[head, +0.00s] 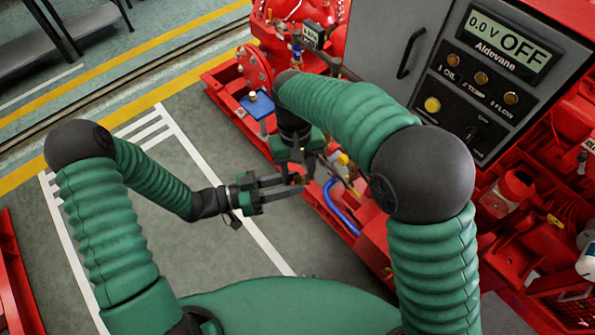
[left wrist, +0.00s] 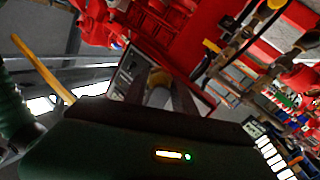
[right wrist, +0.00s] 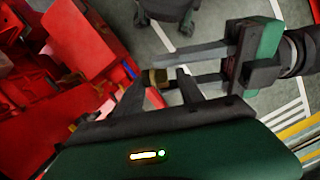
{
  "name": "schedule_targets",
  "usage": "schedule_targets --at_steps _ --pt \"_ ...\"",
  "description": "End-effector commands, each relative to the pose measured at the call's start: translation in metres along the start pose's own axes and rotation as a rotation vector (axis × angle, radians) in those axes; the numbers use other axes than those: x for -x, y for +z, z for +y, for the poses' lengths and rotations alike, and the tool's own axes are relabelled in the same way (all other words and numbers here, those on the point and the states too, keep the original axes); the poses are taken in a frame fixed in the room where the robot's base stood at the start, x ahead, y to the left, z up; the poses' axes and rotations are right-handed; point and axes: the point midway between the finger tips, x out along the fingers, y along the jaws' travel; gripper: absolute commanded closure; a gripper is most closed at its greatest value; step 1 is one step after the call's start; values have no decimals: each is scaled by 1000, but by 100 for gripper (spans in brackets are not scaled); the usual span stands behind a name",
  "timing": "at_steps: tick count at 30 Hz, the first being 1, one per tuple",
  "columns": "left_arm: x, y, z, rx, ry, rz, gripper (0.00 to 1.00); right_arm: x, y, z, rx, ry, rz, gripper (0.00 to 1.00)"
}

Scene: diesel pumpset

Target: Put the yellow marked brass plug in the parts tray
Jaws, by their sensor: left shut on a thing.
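A brass-coloured plug (right wrist: 155,77) is held in the fingertips of my left gripper (right wrist: 172,70), which comes in from the right in the right wrist view. The plug also shows, dim, between the left fingers in the left wrist view (left wrist: 159,96). I cannot make out a yellow mark on it. In the head view my left gripper (head: 298,184) points right, its tips just below my right gripper (head: 312,168). My right gripper is open, its fingers apart on both sides of the plug; I cannot tell whether they touch it. I cannot identify the parts tray with certainty.
The red pumpset base (head: 222,92) runs beside my grippers, with a small blue flat piece (head: 258,103) and a blue hose (head: 340,208). The grey control panel (head: 490,75) reading OFF stands at the right. Grey floor with white lines is clear at the left.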

Motion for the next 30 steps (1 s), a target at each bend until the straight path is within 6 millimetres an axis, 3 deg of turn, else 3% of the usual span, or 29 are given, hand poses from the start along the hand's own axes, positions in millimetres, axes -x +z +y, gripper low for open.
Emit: schedule_targets --at_steps 1,8,11,12,18,26,30 --pt "0 0 0 0 1 1 100 0 0 -2 2 -3 0 68" --pt "-1 0 0 0 1 1 100 1 0 -5 4 -7 0 98" --pt "-1 0 0 0 2 1 100 1 1 -6 5 -9 -1 100" --pt "-1 0 0 0 2 1 67 1 1 -6 6 -9 0 100" --pt "-1 0 0 0 1 0 43 1 0 -5 4 -6 0 100" --pt "0 0 0 0 0 0 43 1 0 -3 2 -4 0 100" --pt "12 0 -1 0 -2 0 43 1 0 -2 2 -3 0 100"
